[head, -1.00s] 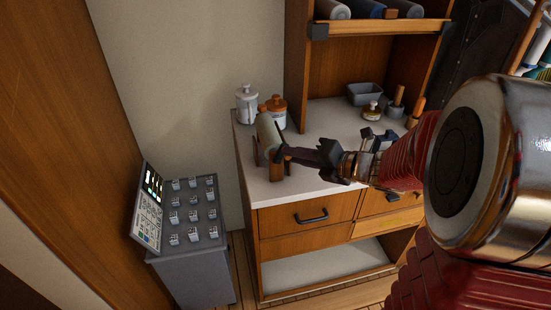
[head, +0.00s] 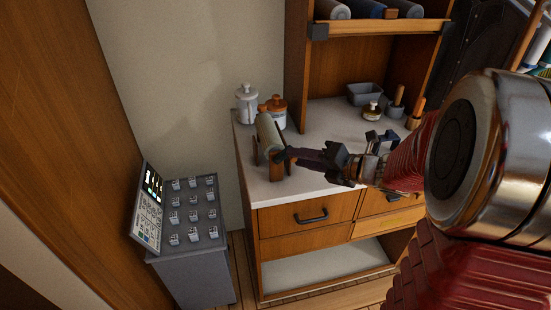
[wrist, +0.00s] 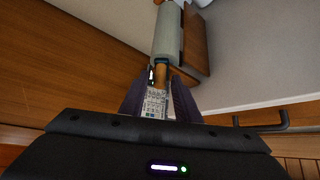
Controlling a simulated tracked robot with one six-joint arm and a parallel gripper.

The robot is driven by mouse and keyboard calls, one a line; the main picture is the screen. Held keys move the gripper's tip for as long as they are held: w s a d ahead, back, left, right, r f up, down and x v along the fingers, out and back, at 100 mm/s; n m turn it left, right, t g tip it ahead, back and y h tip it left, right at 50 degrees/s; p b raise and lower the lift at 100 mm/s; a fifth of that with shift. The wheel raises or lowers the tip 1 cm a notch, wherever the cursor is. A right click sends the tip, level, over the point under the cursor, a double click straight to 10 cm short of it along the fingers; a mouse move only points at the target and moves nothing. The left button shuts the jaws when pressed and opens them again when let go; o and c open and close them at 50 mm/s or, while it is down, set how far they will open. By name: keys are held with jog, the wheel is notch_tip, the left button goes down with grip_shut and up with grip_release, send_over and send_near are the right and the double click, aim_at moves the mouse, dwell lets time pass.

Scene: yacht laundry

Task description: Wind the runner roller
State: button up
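The runner roller (head: 267,131) is a grey-green roll in a wooden stand at the counter's left front. In the wrist view the roll (wrist: 167,38) runs away from me, and a short wooden handle (wrist: 161,75) sticks out of its near end. My gripper (head: 284,157) reaches in from the right, with its fingertips at the near end of the roller. In the wrist view its two dark fingers (wrist: 161,88) stand either side of the handle, with narrow gaps showing beside it. In the head view the fingers hide the handle.
A white lidded jar (head: 247,105) and an orange-and-white jar (head: 275,112) stand behind the roller. A grey console (head: 190,250) with several buttons is at lower left. Drawers with dark handles (head: 311,216) lie below. A grey tray (head: 364,94) stands farther right on the counter.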

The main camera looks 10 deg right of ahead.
jog(key=v, duration=0.5)
dwell(0.7)
dwell(0.4)
